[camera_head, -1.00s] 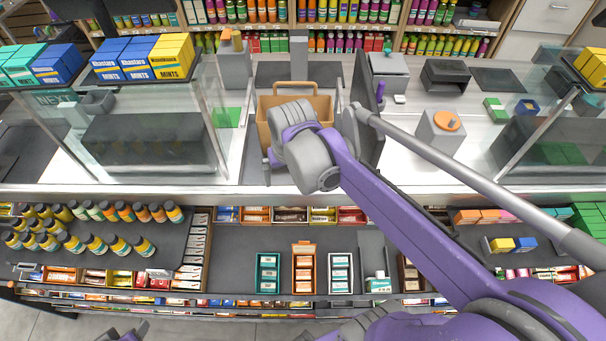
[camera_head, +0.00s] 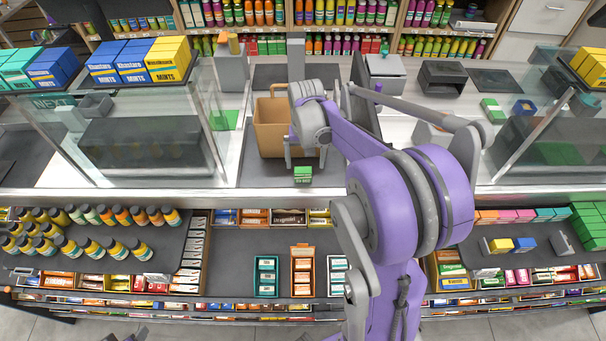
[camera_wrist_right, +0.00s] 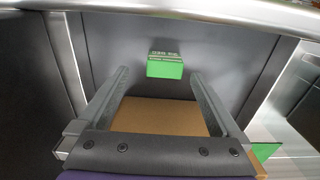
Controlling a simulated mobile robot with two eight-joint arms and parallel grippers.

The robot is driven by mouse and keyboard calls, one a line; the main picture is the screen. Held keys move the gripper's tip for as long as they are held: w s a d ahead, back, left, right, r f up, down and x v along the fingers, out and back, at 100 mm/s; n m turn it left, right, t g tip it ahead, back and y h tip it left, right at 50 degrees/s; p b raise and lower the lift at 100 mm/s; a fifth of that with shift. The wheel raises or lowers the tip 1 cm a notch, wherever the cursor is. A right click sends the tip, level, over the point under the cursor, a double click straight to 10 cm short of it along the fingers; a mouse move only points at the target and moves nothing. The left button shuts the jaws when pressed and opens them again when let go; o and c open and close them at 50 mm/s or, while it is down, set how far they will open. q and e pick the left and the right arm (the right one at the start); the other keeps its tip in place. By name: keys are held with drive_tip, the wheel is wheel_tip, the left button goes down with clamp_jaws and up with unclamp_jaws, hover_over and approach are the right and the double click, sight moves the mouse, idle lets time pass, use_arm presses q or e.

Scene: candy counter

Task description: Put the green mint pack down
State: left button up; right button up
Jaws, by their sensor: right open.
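The green mint pack (camera_head: 302,174) sits on the dark grey counter panel (camera_head: 255,178) near the counter's front edge. My right gripper (camera_head: 305,158) is open above and behind it, with a finger to each side and clear of the pack. In the right wrist view the green pack (camera_wrist_right: 165,66) shows just beyond and between the spread fingertips (camera_wrist_right: 160,74), with nothing gripped.
A brown paper bag (camera_head: 271,128) with a handle stands just behind the pack, partly hidden by my right gripper. Glass panels (camera_head: 205,110) flank the counter opening. Shelves with candy boxes and bottles (camera_head: 137,250) lie below the front edge.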

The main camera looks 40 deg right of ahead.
sight(303, 170)
drive_tip(key=f, duration=0.5)
drive_tip(key=shift+w+a, duration=0.2)
drive_tip(key=shift+w, duration=0.1)
drive_tip(key=shift+r, duration=0.1)
drive_tip(key=c, duration=1.6)
